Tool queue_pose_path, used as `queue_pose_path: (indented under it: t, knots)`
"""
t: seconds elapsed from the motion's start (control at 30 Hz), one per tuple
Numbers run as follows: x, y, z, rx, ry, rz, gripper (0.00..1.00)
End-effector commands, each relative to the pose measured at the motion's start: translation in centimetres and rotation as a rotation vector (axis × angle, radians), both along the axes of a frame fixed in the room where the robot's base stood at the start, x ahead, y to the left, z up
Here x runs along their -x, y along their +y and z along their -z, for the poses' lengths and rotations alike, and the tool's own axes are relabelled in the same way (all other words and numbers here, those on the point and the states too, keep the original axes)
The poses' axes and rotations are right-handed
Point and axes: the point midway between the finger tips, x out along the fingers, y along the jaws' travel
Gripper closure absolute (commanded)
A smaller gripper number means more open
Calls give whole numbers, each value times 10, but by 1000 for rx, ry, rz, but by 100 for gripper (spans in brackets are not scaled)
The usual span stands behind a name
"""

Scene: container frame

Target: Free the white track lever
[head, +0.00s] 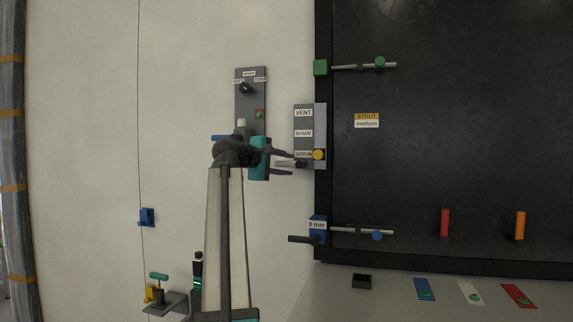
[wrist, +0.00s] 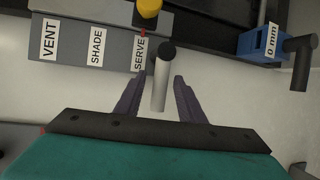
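A pale, whitish cylindrical lever (wrist: 160,88) with a dark round end shows in the wrist view, just below the SERVE label. It looks like the white track lever; the head view shows it as a short pale bar (head: 284,164) beside the label panel. My gripper (head: 292,164) is open, with its two dark fingers on either side of the lever. In the wrist view my gripper (wrist: 157,82) shows a gap between the lever and each finger. The dark end lies past the fingertips. I cannot tell how the lever is fixed behind.
The grey panel (head: 303,124) reads VENT, SHADE and SERVE, with a yellow knob (head: 318,154) at its lower right. A blue block (head: 318,226) with a dark handle is below. A grey switch plate (head: 250,92) is behind my arm. A black board (head: 440,130) fills the right.

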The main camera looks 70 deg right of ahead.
Motion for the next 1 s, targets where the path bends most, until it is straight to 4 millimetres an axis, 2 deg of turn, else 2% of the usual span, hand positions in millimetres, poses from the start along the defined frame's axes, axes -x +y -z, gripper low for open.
queue_pose_path:
  t: [0.13, 0.43, 0.63, 1.0]
  knots:
    - [2, -7, 2, -1, 0, 0, 64]
    - [3, -7, 2, -1, 0, 0, 64]
    - [2, -7, 2, -1, 0, 0, 98]
    - [2, -7, 3, 0, 11, 0, 100]
